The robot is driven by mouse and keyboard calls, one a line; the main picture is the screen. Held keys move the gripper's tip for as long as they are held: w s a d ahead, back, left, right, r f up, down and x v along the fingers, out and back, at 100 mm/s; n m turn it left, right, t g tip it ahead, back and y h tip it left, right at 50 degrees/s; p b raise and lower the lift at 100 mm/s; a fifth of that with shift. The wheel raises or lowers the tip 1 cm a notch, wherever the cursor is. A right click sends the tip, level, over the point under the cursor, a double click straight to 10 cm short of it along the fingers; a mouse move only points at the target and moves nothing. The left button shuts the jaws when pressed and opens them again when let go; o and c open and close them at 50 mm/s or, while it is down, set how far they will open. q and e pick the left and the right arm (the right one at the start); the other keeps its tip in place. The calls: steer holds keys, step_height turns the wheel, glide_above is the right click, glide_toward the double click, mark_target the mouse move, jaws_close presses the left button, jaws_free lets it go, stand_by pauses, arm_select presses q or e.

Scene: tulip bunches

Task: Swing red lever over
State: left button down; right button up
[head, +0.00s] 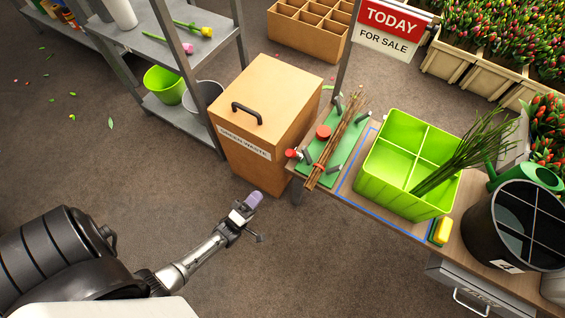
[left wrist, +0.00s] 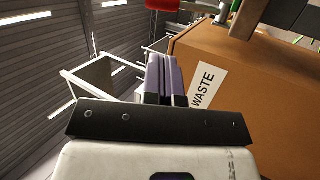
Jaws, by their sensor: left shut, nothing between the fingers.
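A green bench device (head: 345,150) with grey posts holds a bundle of brown stems (head: 338,140) near the table's left end. A red knob (head: 290,153) sticks out at its front left corner on a short grey arm, apparently the red lever. A red round disc (head: 323,131) sits on the device. In the left wrist view a red part (left wrist: 163,4) is cut off at the top edge. My left gripper (head: 254,197) is shut and empty, below and left of the red knob, clear of it. Its purple fingers show together in the left wrist view (left wrist: 165,76). My right gripper is out of view.
A brown waste box (head: 262,110) with a black handle stands between the shelf and the table, close to my left gripper. A lime divided crate (head: 400,185) holds long green stems right of the device. Floor left of the box is open.

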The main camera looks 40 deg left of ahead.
arm_select(q)
steer(key=b+x, duration=0.3)
steer(key=x, duration=1.1)
steer(key=shift+w+n, duration=0.4)
